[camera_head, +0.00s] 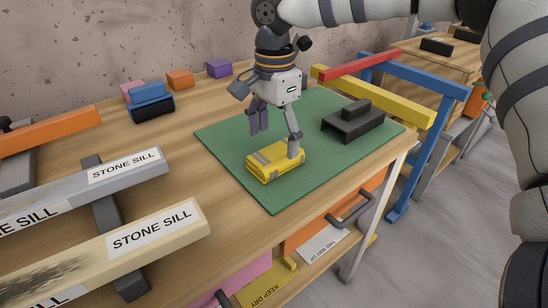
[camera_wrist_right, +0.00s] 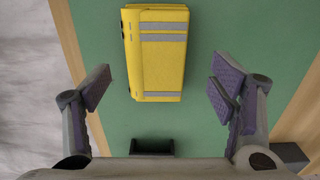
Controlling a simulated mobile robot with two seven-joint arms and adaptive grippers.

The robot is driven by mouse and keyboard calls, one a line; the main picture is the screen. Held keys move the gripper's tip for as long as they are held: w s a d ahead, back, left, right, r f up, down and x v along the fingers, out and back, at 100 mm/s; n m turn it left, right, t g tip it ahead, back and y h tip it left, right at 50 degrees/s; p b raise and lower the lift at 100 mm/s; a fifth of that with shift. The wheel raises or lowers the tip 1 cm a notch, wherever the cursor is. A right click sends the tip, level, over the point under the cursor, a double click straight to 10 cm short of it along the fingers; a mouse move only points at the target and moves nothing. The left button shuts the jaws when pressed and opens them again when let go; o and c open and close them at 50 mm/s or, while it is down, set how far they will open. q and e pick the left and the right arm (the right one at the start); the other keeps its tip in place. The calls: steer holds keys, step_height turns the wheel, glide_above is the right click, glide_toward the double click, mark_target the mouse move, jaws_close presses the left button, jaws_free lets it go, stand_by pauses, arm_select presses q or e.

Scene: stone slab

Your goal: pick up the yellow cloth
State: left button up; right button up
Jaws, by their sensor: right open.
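The yellow cloth (camera_head: 275,165) is a folded pad with grey stripes. It lies flat on the green mat (camera_head: 230,140) on the wooden bench, and it shows at the top middle of the right wrist view (camera_wrist_right: 160,70). My right gripper (camera_head: 273,143) points down over the cloth with its fingers spread and nothing between them. My left gripper is not in view.
A black block (camera_head: 355,122) stands on the mat to the right. Stone sills (camera_head: 140,240) lie at the left front. Small coloured blocks (camera_head: 180,79) line the back near the wall. Yellow and red bars (camera_head: 375,95) edge the bench's right side.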

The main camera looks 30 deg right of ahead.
mark_target(276, 154)
steer(key=f, duration=0.3)
steer(key=shift+s+f, duration=0.1)
steer(key=shift+s, duration=0.25)
steer(key=shift+w+f, duration=0.1)
steer(key=shift+f, duration=0.3)
steer(key=c, duration=1.3)
steer(key=shift+o, duration=0.2)
steer(key=shift+r, duration=0.15)
